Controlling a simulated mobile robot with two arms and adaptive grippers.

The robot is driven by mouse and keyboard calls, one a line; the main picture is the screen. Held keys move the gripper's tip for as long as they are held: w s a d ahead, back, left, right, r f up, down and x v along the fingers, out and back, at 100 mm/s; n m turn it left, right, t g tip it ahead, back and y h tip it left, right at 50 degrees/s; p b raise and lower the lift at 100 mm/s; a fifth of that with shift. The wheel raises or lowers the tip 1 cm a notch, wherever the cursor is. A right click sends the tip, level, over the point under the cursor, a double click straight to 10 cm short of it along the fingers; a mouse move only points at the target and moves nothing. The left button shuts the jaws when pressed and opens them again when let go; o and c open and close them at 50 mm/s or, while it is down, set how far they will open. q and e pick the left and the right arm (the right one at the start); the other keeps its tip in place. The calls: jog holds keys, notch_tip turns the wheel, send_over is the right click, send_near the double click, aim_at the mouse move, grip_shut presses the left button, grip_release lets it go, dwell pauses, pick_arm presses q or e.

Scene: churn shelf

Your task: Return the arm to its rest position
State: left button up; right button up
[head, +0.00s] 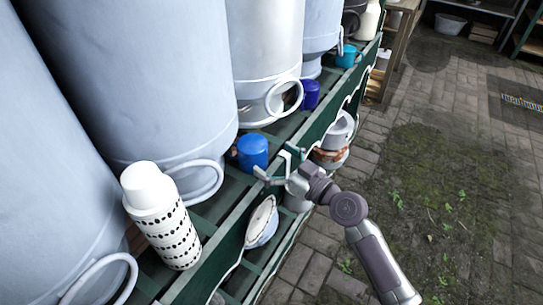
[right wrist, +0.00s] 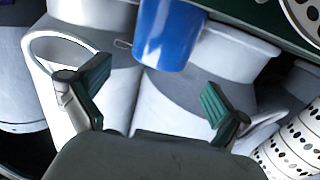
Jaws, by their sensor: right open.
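My right gripper (head: 272,168) reaches in from the lower right in the head view, at the green shelf's front edge. Its two fingers are spread and nothing is between them; the right wrist view also shows the open fingers (right wrist: 150,103). A blue mug (head: 253,152) stands on the shelf just beyond the fingers. It also shows in the right wrist view (right wrist: 168,34), ahead of the fingers and apart from them. My left gripper is not in view.
Large pale churns (head: 150,80) line the green shelf (head: 225,235). A white patterned bottle (head: 160,215) stands at the left. Dark blue (head: 310,95) and teal (head: 348,55) mugs stand farther back. Plates (head: 262,222) and a pot (head: 335,140) sit lower. The paved floor (head: 450,170) at right is open.

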jog(key=s+d+f+g+h, duration=0.2)
jog(key=s+f+g+h, duration=0.25)
jog(key=s+f, duration=0.7)
jog(key=s+d+f+m+g+h, duration=0.2)
jog(key=s+d+m+g+h, duration=0.15)
jog(key=s+d, duration=0.45)
jog(key=s+d+f+m+g+h, duration=0.2)
jog(key=s+d+m+h, duration=0.3)
jog(key=s, duration=0.6)
notch_tip(320, 180, down, 21)
jog(key=n+g+y+p, duration=0.1)
jog(key=n+p, duration=0.1)
jog(key=p, duration=0.2)
jog(key=s+d+f+g+p, duration=0.1)
jog(key=s+d+f+p, duration=0.2)
jog(key=s+f, duration=1)
jog(key=s, duration=0.4)
jog(key=shift+s+d+f+p, duration=0.2)
jog(key=shift+f+p, duration=0.1)
jog(key=shift+p, duration=0.05)
